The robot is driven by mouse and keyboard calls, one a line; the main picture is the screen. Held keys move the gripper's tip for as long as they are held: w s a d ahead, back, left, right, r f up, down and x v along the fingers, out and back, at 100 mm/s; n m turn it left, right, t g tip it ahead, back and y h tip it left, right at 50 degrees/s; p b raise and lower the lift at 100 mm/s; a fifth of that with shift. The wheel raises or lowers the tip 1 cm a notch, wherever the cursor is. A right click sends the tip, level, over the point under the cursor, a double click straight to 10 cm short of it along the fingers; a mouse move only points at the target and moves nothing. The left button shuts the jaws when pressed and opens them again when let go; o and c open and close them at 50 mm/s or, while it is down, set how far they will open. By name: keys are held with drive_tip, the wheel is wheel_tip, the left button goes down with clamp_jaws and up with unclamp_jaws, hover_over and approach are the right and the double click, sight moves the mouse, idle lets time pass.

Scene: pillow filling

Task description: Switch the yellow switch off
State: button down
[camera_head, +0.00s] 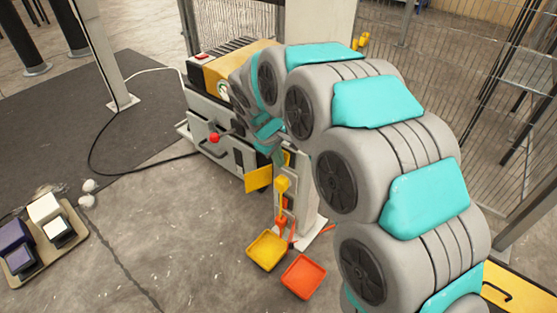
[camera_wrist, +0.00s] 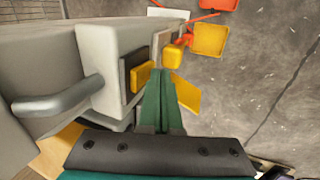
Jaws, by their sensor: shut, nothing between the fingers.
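A yellow block that looks like the yellow switch (camera_wrist: 140,77) sits on a dark plate on the side of a pale machine, in the wrist view. My gripper (camera_wrist: 164,74) is shut and empty, its green fingers pressed together. The fingertips are just right of the switch in the picture; I cannot tell whether they touch it. In the head view my gripper (camera_head: 278,157) is small, beside the machine (camera_head: 205,122), and my arm covers part of that area. I cannot tell the switch's position, on or off.
A yellow flap (camera_wrist: 187,92) is close to the fingers. A yellow box (camera_head: 282,184) is on a post, with a yellow tray (camera_head: 267,250) and an orange tray (camera_head: 303,276) below. A red knob (camera_head: 214,138) sticks out of the machine.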

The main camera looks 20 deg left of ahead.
drive_tip(key=shift+w+d+f+t+b, duration=0.1)
drive_tip(key=shift+w+f+t+b, duration=0.1)
drive_tip(key=shift+t+b, duration=0.25)
drive_tip(key=shift+r, duration=0.2)
drive_tip(key=shift+r+p, duration=0.1)
drive_tip(key=shift+p, duration=0.2)
drive_tip(key=shift+r+p, duration=0.35)
drive_tip(key=shift+r, duration=0.35)
drive_tip(key=shift+s, duration=0.1)
drive_tip(key=s+a+f+v, duration=0.1)
drive_tip(key=s+v, duration=0.1)
drive_tip(key=v, duration=1)
drive_tip(key=shift+a, duration=0.25)
